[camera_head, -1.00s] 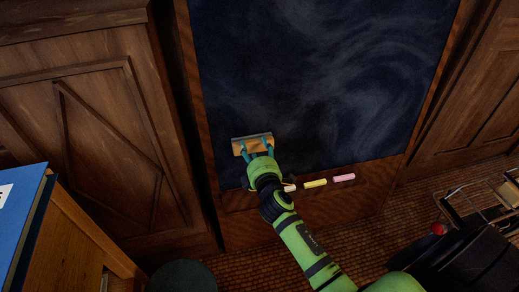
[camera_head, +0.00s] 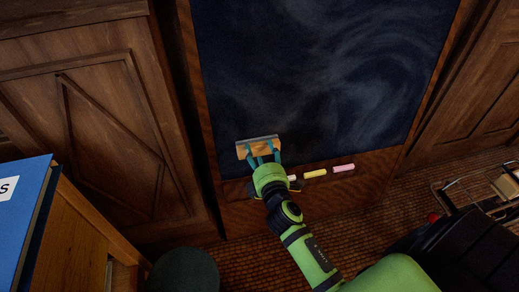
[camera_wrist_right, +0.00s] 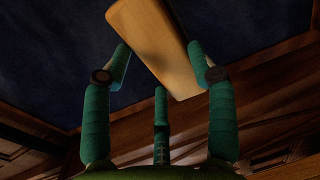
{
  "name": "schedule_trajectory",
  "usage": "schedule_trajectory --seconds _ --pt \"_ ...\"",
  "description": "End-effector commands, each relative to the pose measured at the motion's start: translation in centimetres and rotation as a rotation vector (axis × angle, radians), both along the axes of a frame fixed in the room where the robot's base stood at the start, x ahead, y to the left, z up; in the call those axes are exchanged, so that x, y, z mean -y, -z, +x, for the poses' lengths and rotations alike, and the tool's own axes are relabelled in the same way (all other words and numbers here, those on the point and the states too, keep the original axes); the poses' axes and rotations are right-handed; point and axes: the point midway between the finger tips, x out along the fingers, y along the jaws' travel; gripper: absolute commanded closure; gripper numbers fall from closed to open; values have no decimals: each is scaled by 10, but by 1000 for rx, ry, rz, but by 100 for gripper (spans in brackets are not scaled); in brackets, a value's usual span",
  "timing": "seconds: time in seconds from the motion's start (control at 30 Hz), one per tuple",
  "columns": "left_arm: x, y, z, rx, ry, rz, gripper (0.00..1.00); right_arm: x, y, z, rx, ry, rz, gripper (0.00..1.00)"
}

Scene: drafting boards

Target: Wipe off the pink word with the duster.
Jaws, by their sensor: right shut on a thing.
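The duster (camera_head: 258,148) has a pale wooden back and a grey edge. My right gripper (camera_head: 261,155) is shut on it and holds it at the lower left of the dark chalkboard (camera_head: 320,70). In the right wrist view the duster's wooden back (camera_wrist_right: 158,45) lies between the teal fingers of the right gripper (camera_wrist_right: 160,75). I cannot tell whether the duster touches the board. No pink word shows on the visible board; only pale smears show there. My left gripper is not in view.
White (camera_head: 292,178), yellow (camera_head: 315,173) and pink (camera_head: 343,168) chalks lie on the wooden ledge below the board. A blue book (camera_head: 22,215) stands on a wooden cabinet at the left. A wire rack (camera_head: 470,190) stands at the right.

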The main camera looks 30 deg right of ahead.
Motion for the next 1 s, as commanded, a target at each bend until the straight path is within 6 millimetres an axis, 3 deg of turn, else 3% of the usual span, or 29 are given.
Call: schedule_trajectory --seconds 0.27,0.6,1.0 --pt "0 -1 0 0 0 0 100 -1 -1 -2 1 0 1 81" --pt "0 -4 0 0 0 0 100 -7 -4 -28 0 0 0 81" --pt "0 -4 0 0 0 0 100 -7 -4 -28 1 0 0 81"
